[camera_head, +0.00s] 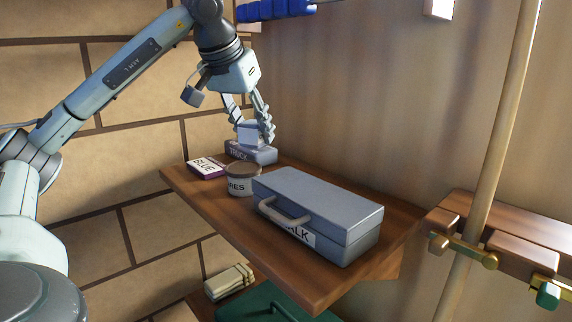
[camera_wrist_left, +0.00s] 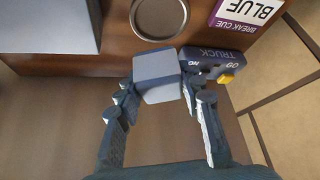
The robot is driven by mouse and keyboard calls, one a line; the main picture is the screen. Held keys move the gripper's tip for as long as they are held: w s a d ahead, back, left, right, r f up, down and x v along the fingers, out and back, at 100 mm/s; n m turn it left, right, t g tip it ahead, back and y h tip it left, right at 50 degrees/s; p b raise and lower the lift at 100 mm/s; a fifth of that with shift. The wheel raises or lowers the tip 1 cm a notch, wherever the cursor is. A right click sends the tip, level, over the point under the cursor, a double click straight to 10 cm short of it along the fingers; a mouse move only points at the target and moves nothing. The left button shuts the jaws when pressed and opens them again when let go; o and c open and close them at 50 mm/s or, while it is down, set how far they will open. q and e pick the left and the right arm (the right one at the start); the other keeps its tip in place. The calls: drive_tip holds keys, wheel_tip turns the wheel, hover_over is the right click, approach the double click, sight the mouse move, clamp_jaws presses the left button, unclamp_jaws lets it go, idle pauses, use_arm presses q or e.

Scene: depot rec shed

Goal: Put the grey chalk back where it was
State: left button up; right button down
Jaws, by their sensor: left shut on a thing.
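The grey chalk (camera_head: 248,131) is a small pale grey cube between the fingers of my left gripper (camera_head: 249,129). The left gripper is shut on it, pointing down over the back left end of the wooden shelf (camera_head: 260,239). In the left wrist view the chalk (camera_wrist_left: 157,77) sits between the fingertips (camera_wrist_left: 160,96), beside the dark block marked TRUCK (camera_wrist_left: 212,64). In the head view it overlaps the TRUCK block (camera_head: 262,157); I cannot tell whether they touch. My right gripper is not in view.
A grey case (camera_head: 322,207) with a handle and a partly hidden label ending "ALK" fills the shelf's front. A cue rack with a pole (camera_head: 492,150) is at right.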

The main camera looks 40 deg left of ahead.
use_arm(q)
drive_tip(key=w+f, duration=0.1)
drive_tip(key=w, duration=0.1)
drive_tip(key=w+d+f, duration=0.1)
drive_tip(key=w+f, duration=0.1)
drive_tip(key=w, duration=0.1)
drive_tip(key=w+f, duration=0.1)
drive_tip(key=w, duration=0.1)
drive_tip(key=shift+w+d+f+p, duration=0.15)
drive_tip(key=shift+w+f+p, duration=0.05)
drive_tip(key=shift+f+p, duration=0.1)
drive_tip(key=shift+w+f, duration=0.1)
drive_tip(key=shift+f, duration=0.15)
wheel_tip(320, 180, down, 3)
drive_tip(key=shift+f+b, duration=0.15)
drive_tip(key=shift+b, duration=0.15)
drive_tip(key=shift+f, duration=0.25)
drive_tip(key=o, duration=1)
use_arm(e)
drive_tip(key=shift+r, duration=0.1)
